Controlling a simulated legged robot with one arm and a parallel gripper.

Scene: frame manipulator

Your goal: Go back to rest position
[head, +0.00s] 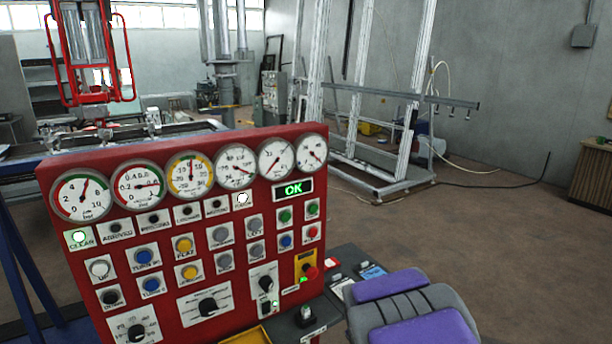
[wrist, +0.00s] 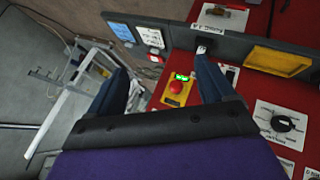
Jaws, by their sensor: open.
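My gripper (wrist: 163,66) is open and empty in the wrist view, with its two dark fingers spread apart. Between them, beyond the fingertips, shows a red push button (wrist: 176,87) on a yellow plate with a small green light. In the head view the purple and grey end of my arm is at the lower right, in front of the panel's right side; the fingertips cannot be made out there. The red control panel (head: 210,235) stands upright, and its red button (head: 310,272) is to the upper left of my arm. Contact with the panel is not visible.
The panel carries several gauges, buttons and knobs, and a green "OK" display (head: 292,189). A dark ledge (head: 300,323) runs along its foot beside my arm. A metal frame (head: 375,170) stands behind. Floor (head: 510,235) to the right is open.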

